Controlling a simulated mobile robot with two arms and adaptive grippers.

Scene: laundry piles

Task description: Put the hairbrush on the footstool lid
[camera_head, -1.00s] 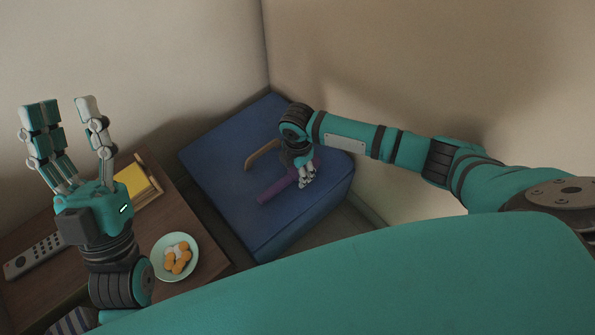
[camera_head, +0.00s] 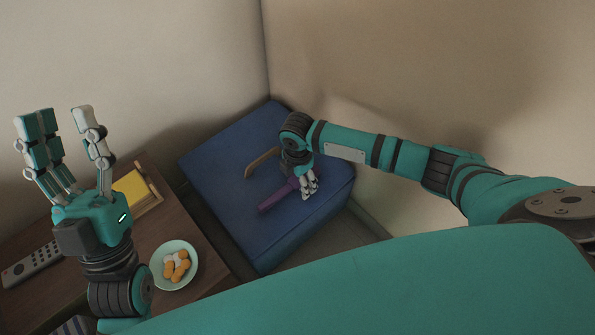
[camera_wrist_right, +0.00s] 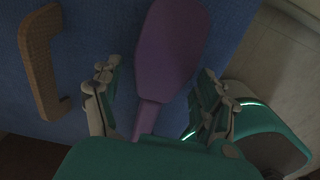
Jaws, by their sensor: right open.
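The purple hairbrush (camera_head: 274,202) lies on the blue footstool lid (camera_head: 222,165). In the right wrist view the hairbrush (camera_wrist_right: 172,50) shows its broad paddle head, with its narrow handle running back between my fingers. My right gripper (camera_head: 309,189) is over the lid with its fingers apart. In the right wrist view the right gripper (camera_wrist_right: 158,95) is open, with one finger on each side of the brush and a gap to each. The handle's end is hidden behind the palm. My left gripper (camera_head: 60,122) is raised over the side table, open and empty, fingers pointing up.
A brown angled wooden piece (camera_head: 262,162) lies on the lid beside the brush. The wooden side table (camera_head: 205,250) at left holds a bowl of orange and white pieces (camera_head: 174,265), a remote (camera_head: 32,265) and a yellow pad (camera_head: 133,190). Walls close in behind the footstool.

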